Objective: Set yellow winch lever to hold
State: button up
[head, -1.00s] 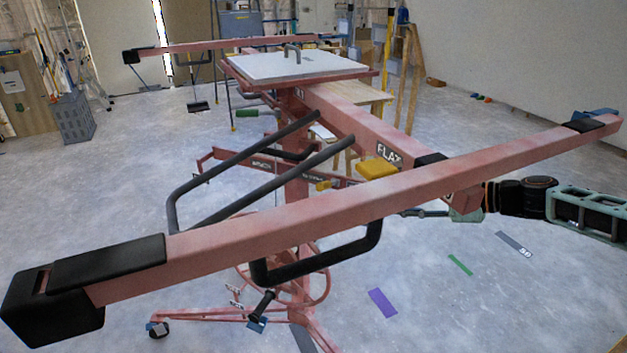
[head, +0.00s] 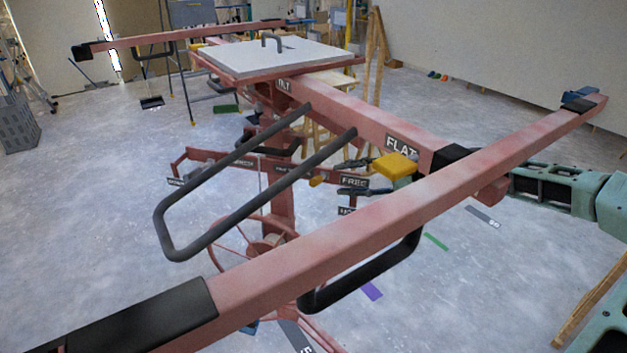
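The winch lever's small yellow grip (head: 317,180) shows below the red top beam, just left of the FREE label (head: 353,181). A second label (head: 346,210), partly hidden and starting with HO, sits below FREE. The lever's exact setting is hard to tell. My gripper (head: 338,178) is open, its two dark fingers apart above and below the FREE label and pointing left at the yellow grip. The fingertips look close to the grip; I see no clear contact.
The long red crossbar (head: 400,215) passes in front of my arm. A black looped handle (head: 190,245) and a red handwheel (head: 250,250) stand left. Floor to the right is mostly clear.

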aim_at(320, 181)
jog(key=p+x, duration=0.1)
jog(key=x, duration=0.7)
jog(key=shift+w+a+f, duration=0.15)
jog(key=shift+w+a, duration=0.05)
jog(key=shift+a, duration=0.1)
grip_shut()
